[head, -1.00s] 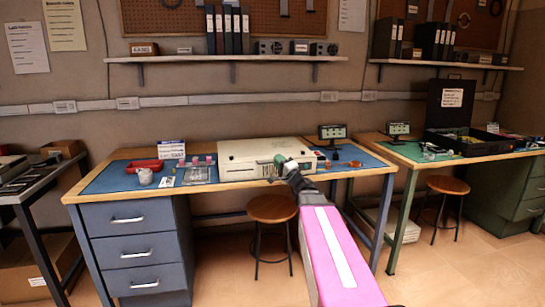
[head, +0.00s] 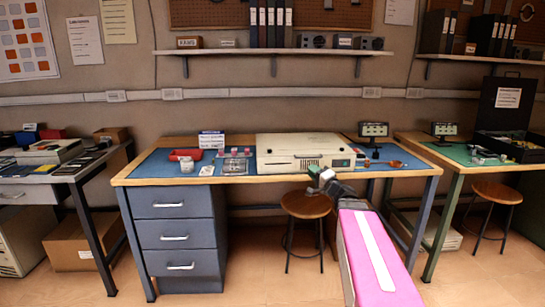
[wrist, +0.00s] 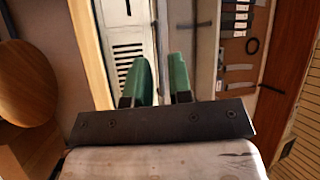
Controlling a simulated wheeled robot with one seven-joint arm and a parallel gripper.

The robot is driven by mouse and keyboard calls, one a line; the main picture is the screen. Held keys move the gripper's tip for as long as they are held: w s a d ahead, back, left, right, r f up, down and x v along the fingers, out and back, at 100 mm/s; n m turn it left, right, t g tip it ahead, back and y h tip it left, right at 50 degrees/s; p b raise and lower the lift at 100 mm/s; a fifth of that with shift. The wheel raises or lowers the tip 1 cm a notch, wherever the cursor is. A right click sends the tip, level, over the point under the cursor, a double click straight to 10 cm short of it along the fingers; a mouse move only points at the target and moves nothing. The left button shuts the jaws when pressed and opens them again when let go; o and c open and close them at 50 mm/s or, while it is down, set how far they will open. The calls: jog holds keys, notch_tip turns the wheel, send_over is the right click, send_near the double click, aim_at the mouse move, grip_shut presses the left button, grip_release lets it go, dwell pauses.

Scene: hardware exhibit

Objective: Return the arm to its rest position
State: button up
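My gripper (head: 320,174) is at the end of my pink-covered arm, in front of the blue workbench's front edge, near the lower right corner of a cream case-like device (head: 290,146). In the wrist view its two green fingers (wrist: 160,82) stand apart with a gap between them. Nothing shows held between them. The head view is too small to tell whether it touches the bench edge. The arm reaches forward from the lower right of the head view.
A round wooden stool (head: 305,205) stands under the bench, close below my gripper. A drawer unit (head: 175,236) is left of it. A red tray (head: 185,154), small parts and a small screen (head: 373,130) are on the bench. Other benches stand at both sides. The front floor is clear.

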jog(key=s+a+f+n+g+h, duration=0.1)
jog(key=s+a+f+n+g, duration=0.2)
jog(key=s+a+f+g, duration=0.45)
jog(key=s+a+f+n+g+h, duration=0.1)
jog(key=s+a+f+n+g, duration=0.25)
jog(key=f, duration=0.75)
jog(key=s+d+f+n+g+h, duration=0.2)
jog(key=s+d+f+g+h, duration=0.4)
jog(key=f, duration=0.5)
jog(key=s+h, duration=0.2)
jog(key=h, duration=0.1)
jog(key=shift+s+g, duration=0.25)
jog(key=shift+g, duration=0.05)
